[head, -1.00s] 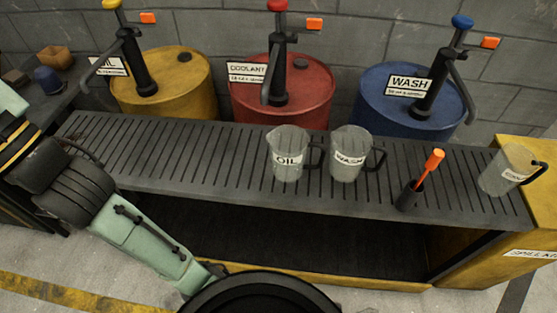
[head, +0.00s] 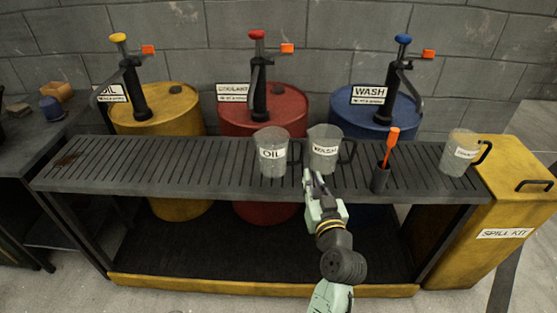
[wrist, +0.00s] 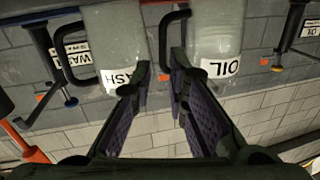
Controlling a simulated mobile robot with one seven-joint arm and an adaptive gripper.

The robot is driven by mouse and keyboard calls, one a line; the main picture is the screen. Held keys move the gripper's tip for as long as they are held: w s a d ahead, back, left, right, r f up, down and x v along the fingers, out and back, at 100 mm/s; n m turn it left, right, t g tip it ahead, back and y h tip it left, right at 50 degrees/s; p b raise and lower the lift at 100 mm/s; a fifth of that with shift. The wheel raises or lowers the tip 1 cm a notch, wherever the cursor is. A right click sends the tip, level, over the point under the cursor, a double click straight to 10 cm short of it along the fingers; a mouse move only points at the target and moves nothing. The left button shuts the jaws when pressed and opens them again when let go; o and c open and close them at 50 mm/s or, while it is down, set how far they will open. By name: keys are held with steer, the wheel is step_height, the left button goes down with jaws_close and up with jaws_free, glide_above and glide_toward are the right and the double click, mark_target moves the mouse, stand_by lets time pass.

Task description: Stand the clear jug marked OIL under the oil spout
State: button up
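The clear jug marked OIL (head: 270,160) stands upright on the slatted bench, its black handle to the right. It also shows inverted in the wrist view (wrist: 215,40). The clear jug marked WASH (head: 323,158) stands close to its right. My gripper (head: 312,180) is open in front of the gap between these jugs. In the wrist view, the OIL jug's handle (wrist: 166,50) appears just ahead of the fingertips (wrist: 160,68); I see no grip on it. The oil pump (head: 140,90), with its black spout, stands on the yellow drum (head: 178,112) at back left.
The slatted bench (head: 190,165) is clear left of the OIL jug, apart from a brown stain (head: 67,160). Red (head: 285,115) and blue (head: 390,118) drums stand behind. A dark holder (head: 380,178) with an orange-handled tool and a third jug (head: 458,150) stand to the right.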

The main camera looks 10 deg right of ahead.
mark_target(303, 154)
steer(key=w+p, duration=0.1)
steer(key=w, duration=0.3)
steer(key=shift+w+d+r, duration=0.1)
steer(key=shift+w+r, duration=0.05)
steer(key=shift+w, duration=0.2)
steer(key=w, duration=0.1)
steer(key=w+p, duration=0.1)
steer(key=w, duration=0.1)
steer(key=w+p, duration=0.1)
steer(key=shift+w+r, duration=0.15)
steer(key=shift+r, duration=0.15)
steer(key=shift+w+d+f+p, duration=0.15)
steer(key=shift+w+p, duration=0.15)
steer(key=shift+w, duration=0.15)
steer(key=shift+c, duration=0.6)
jaws_close()
